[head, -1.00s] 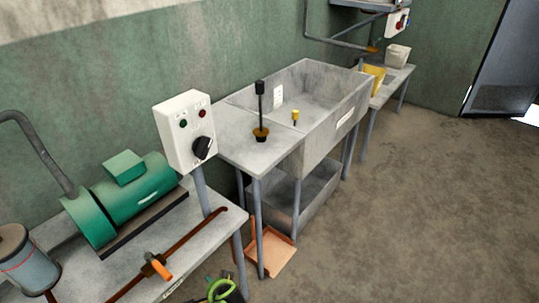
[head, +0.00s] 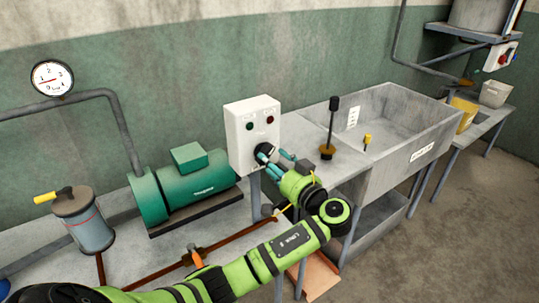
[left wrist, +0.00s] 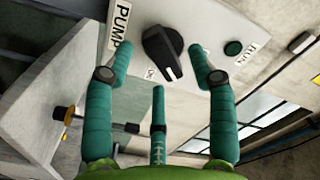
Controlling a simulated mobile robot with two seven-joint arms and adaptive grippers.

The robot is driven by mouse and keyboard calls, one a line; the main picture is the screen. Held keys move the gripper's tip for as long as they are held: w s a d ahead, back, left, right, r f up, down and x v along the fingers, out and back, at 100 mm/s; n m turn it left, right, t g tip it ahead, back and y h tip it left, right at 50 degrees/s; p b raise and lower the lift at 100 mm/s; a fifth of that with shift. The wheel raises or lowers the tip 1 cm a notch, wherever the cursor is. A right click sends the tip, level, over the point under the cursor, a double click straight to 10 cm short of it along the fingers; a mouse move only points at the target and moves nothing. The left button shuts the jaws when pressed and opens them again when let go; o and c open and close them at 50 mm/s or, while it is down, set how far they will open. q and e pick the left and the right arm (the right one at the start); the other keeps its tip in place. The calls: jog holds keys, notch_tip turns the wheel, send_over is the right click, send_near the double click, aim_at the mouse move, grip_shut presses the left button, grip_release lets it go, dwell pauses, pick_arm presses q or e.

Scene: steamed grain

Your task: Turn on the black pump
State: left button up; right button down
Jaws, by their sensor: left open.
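A white control box (head: 253,133) stands on a post in front of the wall, with a green and a red button or lamp on its face. Its black rotary knob (head: 264,152) is low on the face; in the left wrist view the knob (left wrist: 163,52) sits beside a "PUMP" label (left wrist: 118,27) and a green "RUN" button (left wrist: 233,48). My left gripper (head: 268,164) is at the knob. Its teal fingers (left wrist: 160,70) are spread open around the knob, with no clear contact. A green pump (head: 185,185) lies left of the box. My right gripper is not in view.
A grey sink (head: 400,135) and a side shelf with a black-handled plunger-like tool (head: 328,130) stand right of the box. A pressure gauge (head: 52,78), pipe and blue canister (head: 88,222) are at left. Open floor (head: 450,250) lies at right.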

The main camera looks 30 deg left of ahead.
aim_at(264, 153)
pick_arm(q)
jog(key=shift+p+x, duration=0.3)
jog(key=shift+x, duration=1.05)
jog(key=shift+w, duration=0.1)
grip_shut()
jog(key=shift+m, duration=0.5)
jog(key=shift+s+m+p, duration=0.15)
jog(key=shift+m+p, duration=1.2)
jog(key=shift+m, duration=0.9)
jog(key=shift+s+m+p, duration=0.15)
jog(key=shift+m+p, duration=1.2)
jog(key=shift+m, duration=0.9)
